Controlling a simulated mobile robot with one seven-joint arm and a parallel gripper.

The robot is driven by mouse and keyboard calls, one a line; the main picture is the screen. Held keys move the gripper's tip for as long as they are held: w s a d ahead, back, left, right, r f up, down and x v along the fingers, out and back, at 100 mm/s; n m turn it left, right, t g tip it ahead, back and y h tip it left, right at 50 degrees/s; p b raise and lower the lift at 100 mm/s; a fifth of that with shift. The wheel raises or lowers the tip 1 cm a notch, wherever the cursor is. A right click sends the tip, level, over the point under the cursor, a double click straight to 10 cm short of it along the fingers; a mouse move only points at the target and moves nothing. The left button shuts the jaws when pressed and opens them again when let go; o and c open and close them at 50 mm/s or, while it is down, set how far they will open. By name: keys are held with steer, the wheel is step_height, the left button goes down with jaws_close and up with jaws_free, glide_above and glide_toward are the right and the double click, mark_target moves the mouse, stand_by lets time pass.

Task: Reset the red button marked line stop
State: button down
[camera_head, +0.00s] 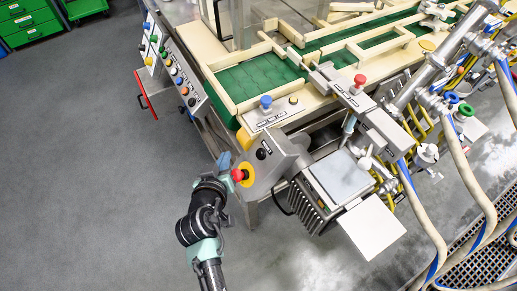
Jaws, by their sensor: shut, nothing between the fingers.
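A red mushroom button (238,175) with a yellow surround (247,175) sits on the left end of a grey panel (267,163) at the front corner of the machine. Any label on it is too small to read. My gripper (226,164) is shut and empty, right beside the button on its left side. I cannot tell whether the fingers touch the button. The button is partly hidden by my gripper.
A black knob (261,154) is on the same panel. A blue knob (265,102) and another red knob (360,81) stand on the machine. A side panel (178,75) holds several coloured buttons. Hoses (470,180) hang at the right. Grey floor (85,150) at the left is clear.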

mark_target(256, 152)
steer(key=shift+f, duration=0.1)
steer(key=shift+w+d+f+b, duration=0.35)
steer(key=shift+w+d+f, duration=0.25)
steer(key=shift+d+f, duration=0.35)
steer(key=shift+w+d+f+b, duration=0.35)
steer(key=shift+w+d+f, duration=0.35)
steer(key=shift+d, duration=0.4)
steer(key=shift+w+d+f+b, duration=0.35)
steer(key=shift+w+d+f, duration=0.15)
steer(key=shift+d+f, duration=0.45)
steer(key=shift+w+d+f, duration=0.15)
steer(key=shift+d+f, duration=0.1)
steer(key=shift+d, duration=0.05)
steer(key=shift+w+d+f+b, duration=0.15)
steer(key=shift+d+f+b, duration=0.1)
steer(key=shift+d+b, duration=0.1)
stand_by(1.0)
steer(key=shift+a+r, duration=0.1)
steer(key=shift+s+a+r, duration=0.35)
steer(key=shift+a+r, duration=0.05)
steer(key=shift+a, duration=0.1)
steer(key=shift+s+a+r+p, duration=0.5)
steer(key=shift+a+r, duration=0.25)
steer(key=shift+a, duration=0.15)
steer(key=shift+s+a+r+p, duration=0.35)
steer(key=shift+s+a+r, duration=0.15)
steer(key=shift+a+r, duration=0.3)
